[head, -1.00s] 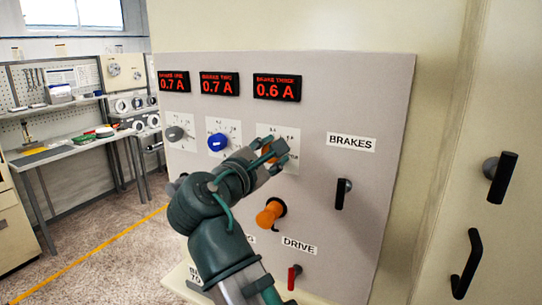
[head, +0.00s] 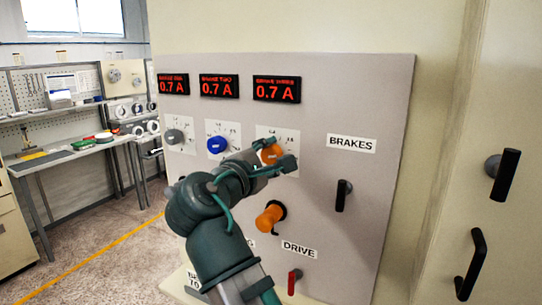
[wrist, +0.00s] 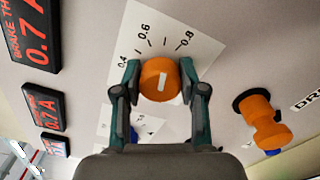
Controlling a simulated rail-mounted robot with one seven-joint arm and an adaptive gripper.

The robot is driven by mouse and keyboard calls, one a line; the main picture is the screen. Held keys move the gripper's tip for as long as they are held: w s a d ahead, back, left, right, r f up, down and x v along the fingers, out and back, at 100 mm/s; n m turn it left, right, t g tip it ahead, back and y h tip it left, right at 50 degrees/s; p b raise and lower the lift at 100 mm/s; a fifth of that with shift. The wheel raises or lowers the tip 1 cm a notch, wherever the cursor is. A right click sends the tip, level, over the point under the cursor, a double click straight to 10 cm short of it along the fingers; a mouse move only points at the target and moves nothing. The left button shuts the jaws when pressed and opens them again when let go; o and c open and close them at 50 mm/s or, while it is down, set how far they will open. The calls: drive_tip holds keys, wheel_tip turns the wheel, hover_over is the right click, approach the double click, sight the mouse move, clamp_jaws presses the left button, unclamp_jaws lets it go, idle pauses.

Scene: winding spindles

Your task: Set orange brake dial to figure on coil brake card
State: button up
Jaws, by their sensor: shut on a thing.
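The orange brake dial (head: 269,154) sits on a white scale plate under the third red display (head: 277,89), which reads 0.7 A. In the wrist view the dial (wrist: 160,80) shows a pale mark on its face, and the scale (wrist: 168,35) carries 0.4, 0.6 and 0.8. My gripper (head: 276,157) is shut on the dial, with one finger on each side of it in the wrist view (wrist: 160,77). I cannot make out a coil brake card; a partly hidden label (head: 193,281) at the panel's lower left is not fully readable.
A grey dial (head: 174,136) and a blue dial (head: 217,144) sit to the left, their displays at 0.7 A. An orange knob (head: 269,217) sticks out below. A black handle (head: 342,195) and a red lever (head: 294,281) are also on the panel.

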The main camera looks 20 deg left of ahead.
drive_tip(key=o, duration=1.1)
drive_tip(key=shift+o, duration=0.2)
drive_tip(key=v, duration=1.2)
drive_tip(key=shift+r, duration=0.1)
